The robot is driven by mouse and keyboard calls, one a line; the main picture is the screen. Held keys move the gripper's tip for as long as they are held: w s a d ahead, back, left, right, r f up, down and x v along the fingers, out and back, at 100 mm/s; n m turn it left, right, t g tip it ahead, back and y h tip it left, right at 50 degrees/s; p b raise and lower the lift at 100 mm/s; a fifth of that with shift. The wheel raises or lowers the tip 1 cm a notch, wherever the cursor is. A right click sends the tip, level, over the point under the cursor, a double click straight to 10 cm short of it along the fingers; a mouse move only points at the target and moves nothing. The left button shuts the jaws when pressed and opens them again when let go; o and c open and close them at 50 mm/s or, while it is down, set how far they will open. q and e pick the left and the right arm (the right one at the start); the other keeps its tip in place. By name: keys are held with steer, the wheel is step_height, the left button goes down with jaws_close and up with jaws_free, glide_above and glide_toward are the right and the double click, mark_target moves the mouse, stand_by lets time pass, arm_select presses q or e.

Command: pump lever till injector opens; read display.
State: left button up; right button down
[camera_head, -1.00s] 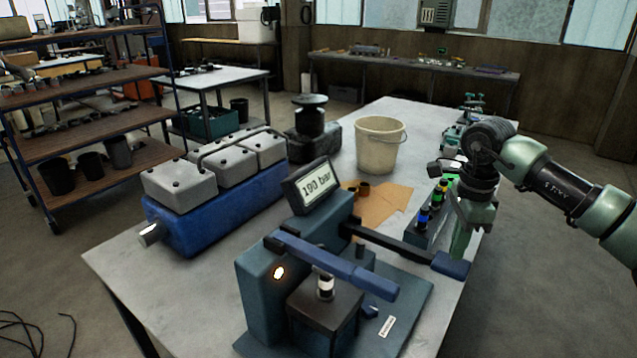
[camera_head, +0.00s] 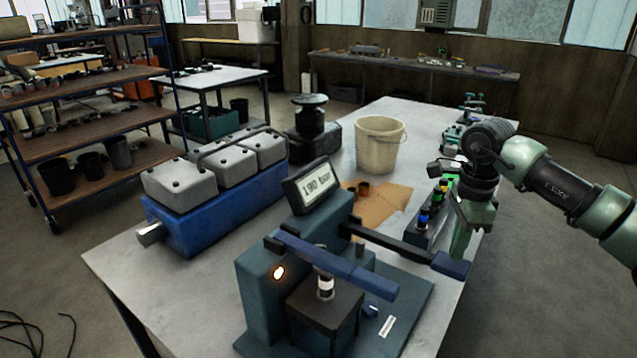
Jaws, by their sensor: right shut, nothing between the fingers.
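The teal injector tester (camera_head: 262,300) stands at the front of the bench. Its tilted display (camera_head: 315,186) appears to read 190 bar. A black lever arm (camera_head: 395,243) runs right from the tester to a blue grip (camera_head: 450,265). A second blue handle (camera_head: 345,268) crosses above the front dark block (camera_head: 325,315). No injector spray can be made out. My left gripper is out of view.
A rack of coloured injectors (camera_head: 425,225) stands close left of my right gripper. A cream bucket (camera_head: 380,148), a tan sheet (camera_head: 385,205) and a blue engine block with grey covers (camera_head: 215,215) are on the bench (camera_head: 190,290). The bench's front left is clear.

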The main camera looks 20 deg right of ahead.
steer(key=shift+f+b, duration=2.4)
steer(key=shift+f, duration=1.65)
step_height(320, 180, up, 8)
steer(key=p, duration=0.6)
steer(key=shift+s+f, duration=0.1)
steer(key=shift+f, duration=0.05)
steer(key=shift+r, duration=0.25)
steer(key=shift+d, duration=0.1)
step_height(320, 180, up, 4)
steer(key=p, duration=0.3)
steer(key=shift+p, duration=0.35)
